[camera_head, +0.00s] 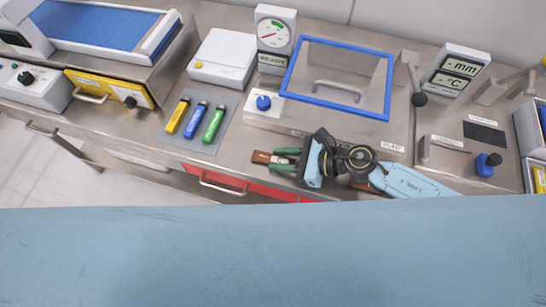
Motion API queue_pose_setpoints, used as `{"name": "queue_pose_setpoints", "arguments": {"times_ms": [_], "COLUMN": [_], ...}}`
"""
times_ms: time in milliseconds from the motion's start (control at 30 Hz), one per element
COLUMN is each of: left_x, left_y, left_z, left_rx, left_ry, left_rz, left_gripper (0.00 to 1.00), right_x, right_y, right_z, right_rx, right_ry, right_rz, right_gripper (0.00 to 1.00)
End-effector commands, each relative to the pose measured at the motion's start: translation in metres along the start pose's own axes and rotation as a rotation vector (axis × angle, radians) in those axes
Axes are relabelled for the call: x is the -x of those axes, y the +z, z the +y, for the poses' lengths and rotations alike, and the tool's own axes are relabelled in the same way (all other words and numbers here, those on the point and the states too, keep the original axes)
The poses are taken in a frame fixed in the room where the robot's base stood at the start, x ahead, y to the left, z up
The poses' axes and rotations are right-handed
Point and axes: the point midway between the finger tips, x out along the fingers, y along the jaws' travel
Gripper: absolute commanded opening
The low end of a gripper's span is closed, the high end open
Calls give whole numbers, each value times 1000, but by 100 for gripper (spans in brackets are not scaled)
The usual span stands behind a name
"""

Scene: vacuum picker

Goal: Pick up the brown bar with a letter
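A brown bar (261,157) with a pale patch lies near the front edge of the steel worktop; a letter on it is too small to read. My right gripper (281,160) is at the bar, with its two green fingers on either side of its right part. The fingers are apart with the bar between them; I cannot tell whether they press on it or whether it is lifted. The gripper body hides the bar's right end. More brown (376,178) shows behind my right wrist; I cannot tell what it belongs to. My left gripper is not in view.
Yellow, blue and green tubes (213,124) lie on a grey mat to the left. A blue-framed clear lid (338,78) and a gauge (276,35) stand behind the gripper. A red drawer (235,187) is below the front edge. A lever with a dark knob (419,99) stands to the right.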

Motion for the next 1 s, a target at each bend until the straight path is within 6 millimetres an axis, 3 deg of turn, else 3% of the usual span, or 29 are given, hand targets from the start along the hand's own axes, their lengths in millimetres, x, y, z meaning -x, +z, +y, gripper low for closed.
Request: {"name": "queue_pose_setpoints", "arguments": {"times_ms": [100, 367, 567, 767, 1000], "left_x": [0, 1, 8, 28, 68], "left_y": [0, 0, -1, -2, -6], "left_z": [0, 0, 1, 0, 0], "left_rx": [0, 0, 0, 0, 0], "left_ry": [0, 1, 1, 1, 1], "left_rz": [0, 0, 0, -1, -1], "left_gripper": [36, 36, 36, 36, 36], "right_x": [0, 1, 7, 26, 59], "right_y": [0, 2, 16, 60, 141], "right_z": [0, 0, 0, -1, 0], "right_rx": [0, 0, 3, 7, 10], "right_ry": [0, 0, 0, -1, -1], "right_rz": [0, 0, 1, -1, -2], "right_gripper": [7, 6, 6, 6, 6]}}
